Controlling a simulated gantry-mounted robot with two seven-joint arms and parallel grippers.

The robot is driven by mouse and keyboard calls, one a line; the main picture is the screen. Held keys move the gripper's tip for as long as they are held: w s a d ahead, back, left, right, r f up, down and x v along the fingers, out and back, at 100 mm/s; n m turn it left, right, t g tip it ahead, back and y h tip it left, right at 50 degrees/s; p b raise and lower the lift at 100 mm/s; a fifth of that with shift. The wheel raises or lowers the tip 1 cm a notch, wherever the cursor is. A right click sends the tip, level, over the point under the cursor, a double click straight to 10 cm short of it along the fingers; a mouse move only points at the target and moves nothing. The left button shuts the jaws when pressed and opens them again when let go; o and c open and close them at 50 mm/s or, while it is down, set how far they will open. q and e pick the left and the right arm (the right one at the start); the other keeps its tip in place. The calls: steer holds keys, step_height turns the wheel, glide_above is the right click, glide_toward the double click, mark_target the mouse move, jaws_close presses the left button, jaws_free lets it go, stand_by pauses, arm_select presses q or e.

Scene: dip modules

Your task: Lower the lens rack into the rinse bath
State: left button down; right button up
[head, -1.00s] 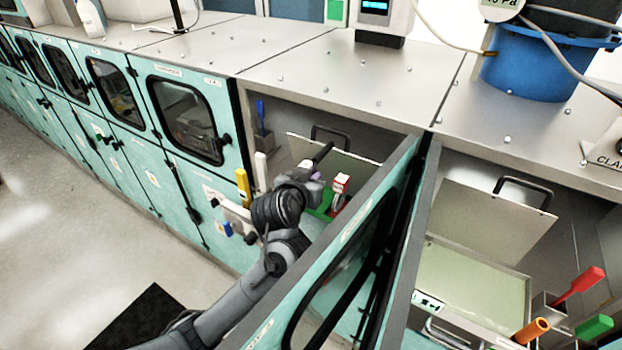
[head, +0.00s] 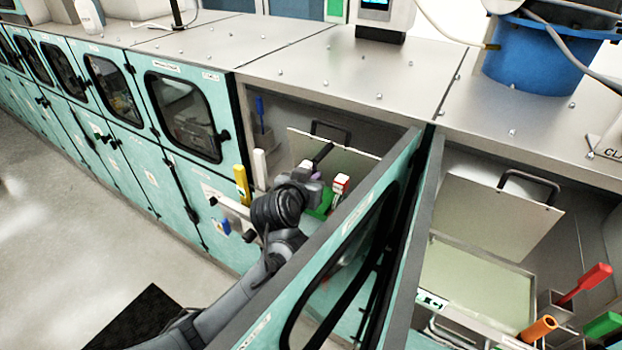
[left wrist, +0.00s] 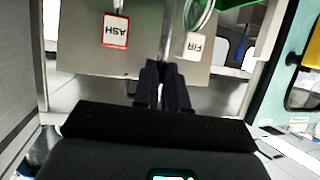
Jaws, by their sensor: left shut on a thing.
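My left gripper (left wrist: 161,80) shows in the left wrist view with its dark fingers almost together. In the left wrist view a red-framed label (left wrist: 116,30) and a white label (left wrist: 193,46) appear upside down. I cannot tell which thing is the lens rack. My right gripper is out of view.
An open teal door (head: 330,255) stands between the two bays, right of my arm. The right bay holds a pale bath (head: 470,290), a raised panel (head: 495,215) and red, orange and green handles. A grey panel (head: 305,145) stands in the left bay.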

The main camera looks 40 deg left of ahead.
arm_select(q)
steer(key=shift+r, duration=0.1)
steer(key=shift+f+p, duration=0.25)
steer(key=shift+p, duration=0.85)
steer(key=shift+f+b, duration=0.3)
steer(key=b, duration=1)
glide_above(313, 215)
steer(key=s, duration=0.1)
steer(key=shift+f, duration=4.05)
steer(key=shift+s+d+f+b, duration=0.1)
steer(key=shift+f+b, duration=0.6)
steer(key=shift+f, duration=0.4)
steer(key=shift+s+d+f+b, duration=0.1)
steer(key=shift+f+b, duration=0.6)
steer(key=shift+f, duration=0.4)
